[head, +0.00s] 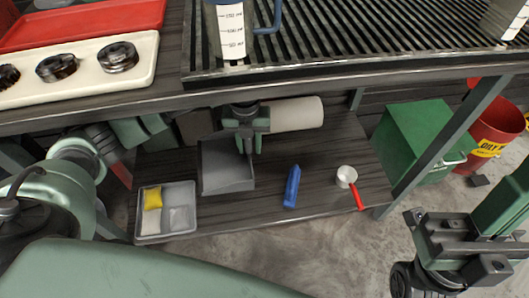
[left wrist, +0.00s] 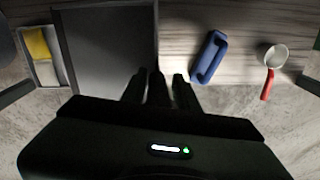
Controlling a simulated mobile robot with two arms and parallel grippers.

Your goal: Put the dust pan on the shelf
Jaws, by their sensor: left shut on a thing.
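The dust pan (head: 226,168) is a dark grey, flat, square-edged pan over the lower shelf (head: 265,205) under the workbench. It fills the upper left of the left wrist view (left wrist: 105,45). My left gripper (head: 244,142) is at its upper right edge and is shut on it; the gripped part is mostly hidden by the fingers (left wrist: 160,88). Whether the pan rests on the shelf or hangs slightly above it, I cannot tell. My right gripper (head: 450,245) is at the lower right, away from the shelf; its jaw opening is unclear.
A grey divided tray (head: 166,228) with a yellow item is left of the pan. A blue object (head: 292,186) and a red-handled cup (head: 347,177) lie to the right. A pale roll (head: 297,113) lies behind. The bench edge (head: 330,82) overhangs the shelf. A green box (head: 425,140) stands right.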

